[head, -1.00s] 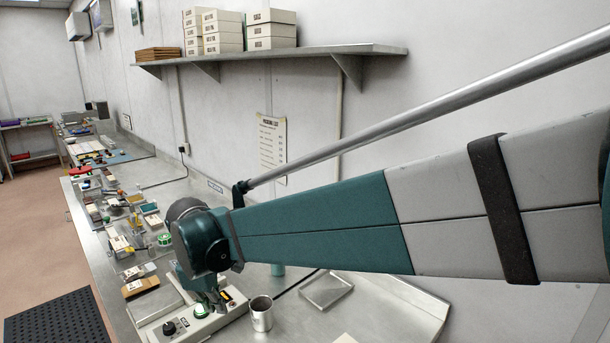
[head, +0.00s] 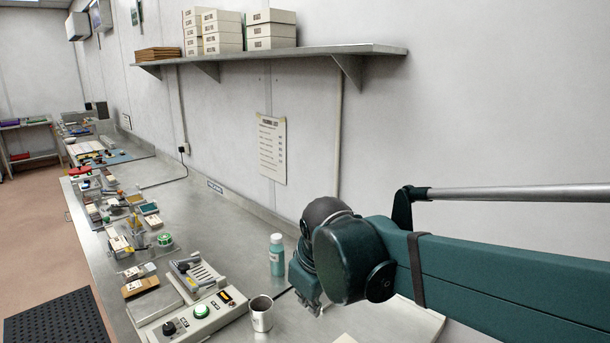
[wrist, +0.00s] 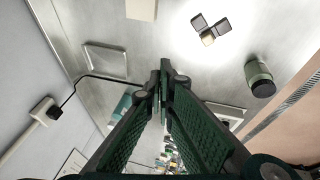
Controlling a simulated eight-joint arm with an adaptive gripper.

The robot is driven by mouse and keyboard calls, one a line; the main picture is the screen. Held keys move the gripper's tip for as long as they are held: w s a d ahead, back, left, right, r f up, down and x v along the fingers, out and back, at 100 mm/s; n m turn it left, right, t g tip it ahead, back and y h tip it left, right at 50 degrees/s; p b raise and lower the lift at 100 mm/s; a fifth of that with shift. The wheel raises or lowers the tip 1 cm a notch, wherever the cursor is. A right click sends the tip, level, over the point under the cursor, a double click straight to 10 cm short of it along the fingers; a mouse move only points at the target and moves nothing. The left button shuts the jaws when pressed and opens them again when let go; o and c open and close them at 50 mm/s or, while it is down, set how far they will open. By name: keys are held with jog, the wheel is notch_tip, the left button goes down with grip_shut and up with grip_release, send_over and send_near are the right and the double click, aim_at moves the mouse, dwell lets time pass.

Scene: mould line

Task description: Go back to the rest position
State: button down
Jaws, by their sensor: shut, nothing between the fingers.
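My gripper (head: 318,307) hangs over the bench to the right of the teal bottle, at the end of my green arm. In the wrist view my two dark green fingers (wrist: 165,72) meet at their tips, with nothing between them. A teal bottle with a pale cap (head: 277,255) stands upright on the bench, just left of my gripper in the head view. A metal cup (head: 262,318) stands in front of it, apart from my gripper.
A control box with a green button (head: 202,310) stands left of the cup. Small parts and boxes crowd the bench (head: 205,238) further left. A wall shelf (head: 300,52) carries boxes. The wrist view shows a shallow tray (wrist: 106,58) and several small blocks (wrist: 208,38).

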jog(key=s+d+f+m+t, duration=0.1)
jog(key=s+d+f+m, duration=0.1)
jog(key=s+d+m, duration=0.2)
jog(key=s+d+f+m+t, duration=0.1)
jog(key=s+d+m, duration=0.4)
jog(key=s+d, duration=0.5)
jog(key=d+f, duration=0.1)
jog(key=d, duration=0.5)
jog(key=shift+d+m+t+h, duration=0.3)
jog(key=shift+t+h, duration=0.1)
